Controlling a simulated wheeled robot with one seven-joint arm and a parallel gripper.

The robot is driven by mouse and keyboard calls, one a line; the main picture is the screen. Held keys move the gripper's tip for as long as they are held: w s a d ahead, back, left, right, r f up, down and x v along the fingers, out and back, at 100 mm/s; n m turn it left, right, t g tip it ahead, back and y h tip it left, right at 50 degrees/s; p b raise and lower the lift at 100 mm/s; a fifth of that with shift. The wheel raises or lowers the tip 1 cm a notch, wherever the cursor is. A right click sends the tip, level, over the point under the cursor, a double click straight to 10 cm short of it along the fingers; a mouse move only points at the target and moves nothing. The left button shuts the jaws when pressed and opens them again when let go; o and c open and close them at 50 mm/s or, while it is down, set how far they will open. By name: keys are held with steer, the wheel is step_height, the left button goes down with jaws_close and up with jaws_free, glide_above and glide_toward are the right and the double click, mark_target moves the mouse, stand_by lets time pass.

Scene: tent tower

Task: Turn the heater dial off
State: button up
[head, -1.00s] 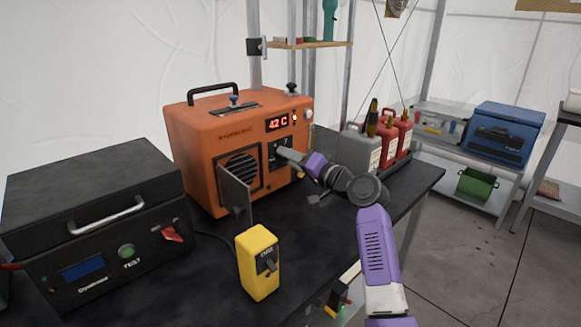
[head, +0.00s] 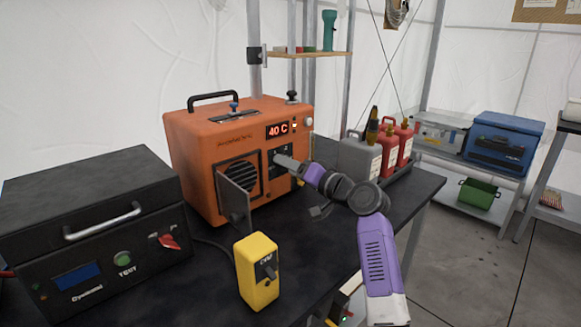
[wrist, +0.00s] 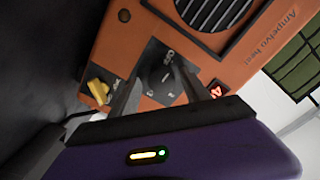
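The orange heater (head: 200,130) stands on the black table, and its lit red display (head: 277,130) reads 40 C. Its black dial (wrist: 158,76) is on a dark front panel. My gripper (head: 278,160) is at that panel in the head view, where it hides the dial. In the wrist view my gripper (wrist: 160,85) has its two fingers apart, one on each side of the dial. I see no clear contact between fingers and dial. The dial's pointer setting is too dark and small to read.
An open flap (head: 233,200) sticks out from the heater's front, left of my arm. A yellow box with a switch (head: 257,272) stands in front. A black test unit (head: 95,225) is at left. Red and grey cans (head: 385,150) stand at right.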

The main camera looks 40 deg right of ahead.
steer(key=shift+s+r, duration=0.1)
steer(key=s, duration=0.7)
steer(key=shift+s, duration=0.3)
steer(key=shift+d+r, duration=0.1)
steer(key=shift+r, duration=0.05)
stand_by(0.3)
